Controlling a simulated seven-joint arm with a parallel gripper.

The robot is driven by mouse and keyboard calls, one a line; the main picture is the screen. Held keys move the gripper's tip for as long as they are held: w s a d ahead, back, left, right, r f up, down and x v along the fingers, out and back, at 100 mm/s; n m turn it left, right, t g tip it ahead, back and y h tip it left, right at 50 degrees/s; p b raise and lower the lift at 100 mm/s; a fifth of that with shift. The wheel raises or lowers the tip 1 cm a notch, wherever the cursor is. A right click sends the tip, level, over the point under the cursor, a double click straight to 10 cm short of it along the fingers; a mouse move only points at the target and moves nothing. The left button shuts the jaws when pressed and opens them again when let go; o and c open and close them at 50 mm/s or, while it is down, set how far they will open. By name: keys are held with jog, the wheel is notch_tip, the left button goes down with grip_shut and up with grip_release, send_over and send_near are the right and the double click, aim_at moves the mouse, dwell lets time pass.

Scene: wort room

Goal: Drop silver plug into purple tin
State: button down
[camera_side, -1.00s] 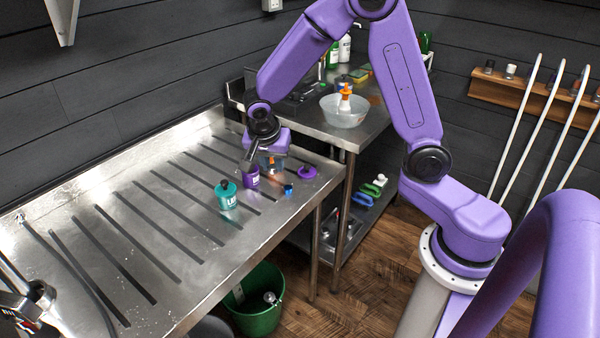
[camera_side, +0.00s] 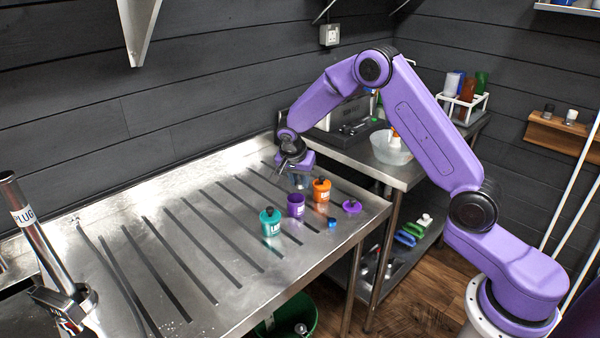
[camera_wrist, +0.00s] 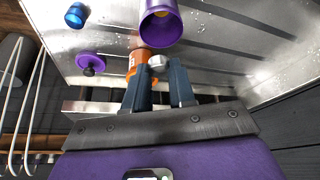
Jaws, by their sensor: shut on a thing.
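The purple tin (camera_side: 296,206) stands open, without its lid, on the steel drainer; its mouth also shows at the top of the wrist view (camera_wrist: 160,24). The silver plug (camera_wrist: 158,62) is between my fingertips in the wrist view, just below the tin's rim in the picture. My gripper (camera_wrist: 160,66) is shut on it. The purple lid (camera_side: 351,206) with a dark knob lies to the right of the tin.
A lidded orange tin (camera_side: 321,190) stands close behind right of the purple tin, and a lidded teal tin (camera_side: 270,222) to its front left. A small blue piece (camera_side: 332,222) lies in front. The grooved drainer (camera_side: 190,260) is free to the left.

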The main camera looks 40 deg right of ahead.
jog(key=shift+f, duration=1.4)
jog(key=c, duration=0.9)
grip_release()
jog(key=shift+o, duration=0.2)
jog(key=shift+r, duration=0.1)
jog(key=v, duration=1.7)
jog(key=shift+a, duration=0.15)
jog(key=shift+r, duration=0.1)
